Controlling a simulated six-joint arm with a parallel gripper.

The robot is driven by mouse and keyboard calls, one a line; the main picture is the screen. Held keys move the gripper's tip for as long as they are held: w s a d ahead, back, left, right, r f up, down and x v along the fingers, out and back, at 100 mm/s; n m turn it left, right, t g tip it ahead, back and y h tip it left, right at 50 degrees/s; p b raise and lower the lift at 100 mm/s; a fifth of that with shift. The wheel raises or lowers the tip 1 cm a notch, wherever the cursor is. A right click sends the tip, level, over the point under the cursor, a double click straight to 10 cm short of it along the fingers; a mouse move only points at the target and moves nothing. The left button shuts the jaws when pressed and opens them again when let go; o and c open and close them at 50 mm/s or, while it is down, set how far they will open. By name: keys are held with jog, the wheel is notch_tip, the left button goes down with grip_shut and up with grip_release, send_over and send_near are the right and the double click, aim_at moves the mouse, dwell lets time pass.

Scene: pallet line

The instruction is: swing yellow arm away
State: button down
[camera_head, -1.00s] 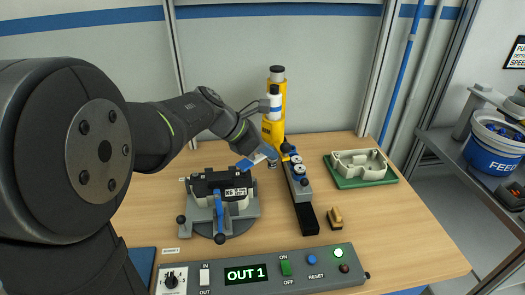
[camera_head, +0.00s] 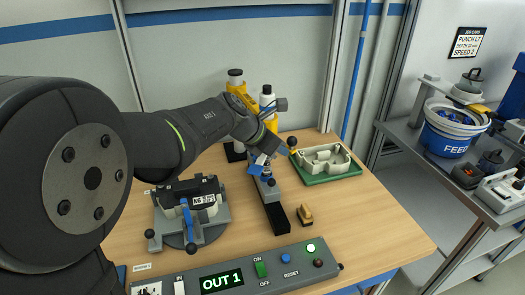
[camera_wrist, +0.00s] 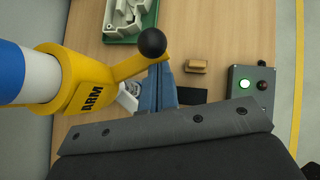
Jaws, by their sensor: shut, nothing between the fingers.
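The yellow arm (camera_wrist: 95,83), marked ARM, reaches from a ring around a white and blue post to a black ball knob (camera_wrist: 150,42). In the head view this knob (camera_head: 292,141) sticks out to the right of my gripper (camera_head: 262,160), and my arm hides most of the yellow arm. My gripper's blue fingers (camera_wrist: 158,90) are shut and empty, just beside the yellow bar near the knob. I cannot tell whether they touch it.
A grey slide unit (camera_head: 270,190) lies below my gripper. A green tray (camera_head: 342,174) with a pale casting is to the right, a brass block (camera_head: 305,215) nearer. A clamp fixture (camera_head: 190,215) stands left. The control panel (camera_head: 235,275) runs along the front.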

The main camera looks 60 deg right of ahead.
jog(key=shift+s+d+r, duration=0.2)
jog(key=shift+s+d, duration=0.05)
jog(key=w+a+r, duration=0.3)
jog(key=a+r, duration=0.3)
jog(key=a, duration=0.5)
jog(key=shift+w+r, duration=0.2)
jog(key=shift+r, duration=0.2)
jog(key=shift+f, duration=0.1)
jog(key=s+d+f, duration=0.3)
jog(key=d+f, duration=0.3)
jog(key=d, duration=0.4)
jog(key=shift+d+f, duration=0.35)
jog(key=shift+f, duration=0.05)
jog(key=shift+s, duration=0.15)
